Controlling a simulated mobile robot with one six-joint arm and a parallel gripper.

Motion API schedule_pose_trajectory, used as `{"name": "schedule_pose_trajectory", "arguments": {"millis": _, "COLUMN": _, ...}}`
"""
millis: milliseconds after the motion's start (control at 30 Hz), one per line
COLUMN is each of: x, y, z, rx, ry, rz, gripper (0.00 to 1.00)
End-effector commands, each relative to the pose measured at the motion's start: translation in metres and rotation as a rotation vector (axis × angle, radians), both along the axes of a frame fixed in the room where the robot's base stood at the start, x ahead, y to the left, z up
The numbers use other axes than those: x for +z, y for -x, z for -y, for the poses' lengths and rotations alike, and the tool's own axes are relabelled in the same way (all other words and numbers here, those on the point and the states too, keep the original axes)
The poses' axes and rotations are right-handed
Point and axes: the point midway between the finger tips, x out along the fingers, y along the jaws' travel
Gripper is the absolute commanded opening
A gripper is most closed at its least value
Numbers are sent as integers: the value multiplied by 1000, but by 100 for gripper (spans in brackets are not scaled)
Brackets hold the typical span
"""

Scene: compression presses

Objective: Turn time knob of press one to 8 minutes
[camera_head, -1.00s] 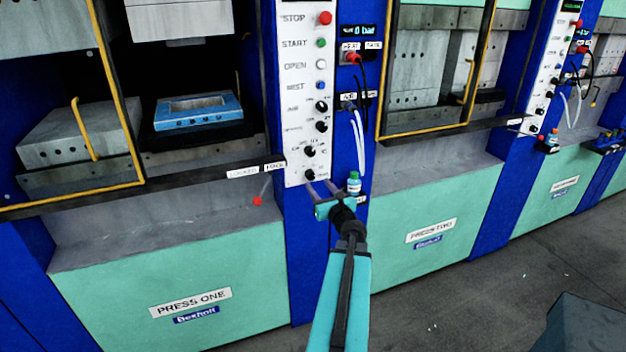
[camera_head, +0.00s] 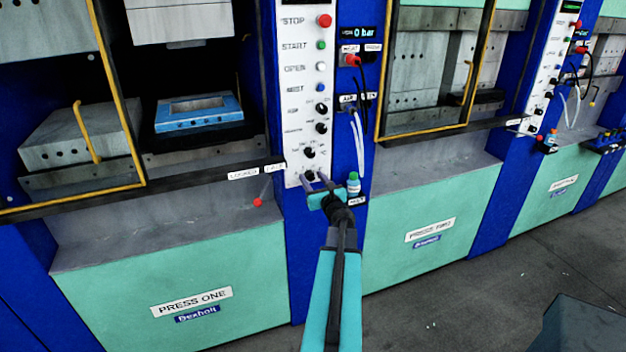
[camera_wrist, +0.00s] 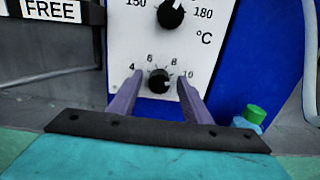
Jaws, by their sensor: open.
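The time knob of press one is a small black round knob (camera_wrist: 160,81) low on the white control panel, with 4, 6, 8 and 10 printed around it. In the wrist view its pointer is too small to read surely. My gripper (camera_wrist: 160,77) is open, with one purple-grey finger on each side of the knob and a visible gap to it on both sides. In the head view my gripper (camera_head: 317,178) is at the panel's bottom end and partly hides the knob.
A larger black temperature knob (camera_wrist: 171,13) sits just above. A bottle with a green cap (camera_head: 353,184) stands close to the right of my gripper. White hoses (camera_head: 358,140) hang above it. The dark ledge with a FREE label (camera_wrist: 52,10) is at left.

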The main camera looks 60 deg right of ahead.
Motion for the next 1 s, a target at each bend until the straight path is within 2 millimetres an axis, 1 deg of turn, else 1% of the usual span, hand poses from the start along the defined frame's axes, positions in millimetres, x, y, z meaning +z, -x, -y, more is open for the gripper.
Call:
{"name": "schedule_pose_trajectory", "arguments": {"millis": 100, "x": 0, "y": 0, "z": 0, "rx": 0, "ry": 0, "rz": 0, "gripper": 44}}
{"name": "schedule_pose_trajectory", "arguments": {"millis": 133, "x": 0, "y": 0, "z": 0, "rx": 0, "ry": 0, "rz": 0, "gripper": 41}}
{"name": "schedule_pose_trajectory", "arguments": {"millis": 267, "x": 0, "y": 0, "z": 0, "rx": 0, "ry": 0, "rz": 0, "gripper": 19}}
{"name": "schedule_pose_trajectory", "arguments": {"millis": 300, "x": 0, "y": 0, "z": 0, "rx": 0, "ry": 0, "rz": 0, "gripper": 12}}
{"name": "schedule_pose_trajectory", "arguments": {"millis": 367, "x": 0, "y": 0, "z": 0, "rx": 0, "ry": 0, "rz": 0, "gripper": 3}}
{"name": "schedule_pose_trajectory", "arguments": {"millis": 667, "x": -1, "y": 0, "z": 0, "rx": 0, "ry": 11, "rz": -8, "gripper": 3}}
{"name": "schedule_pose_trajectory", "arguments": {"millis": 1000, "x": -3, "y": 0, "z": 0, "rx": 0, "ry": 89, "rz": -63, "gripper": 3}}
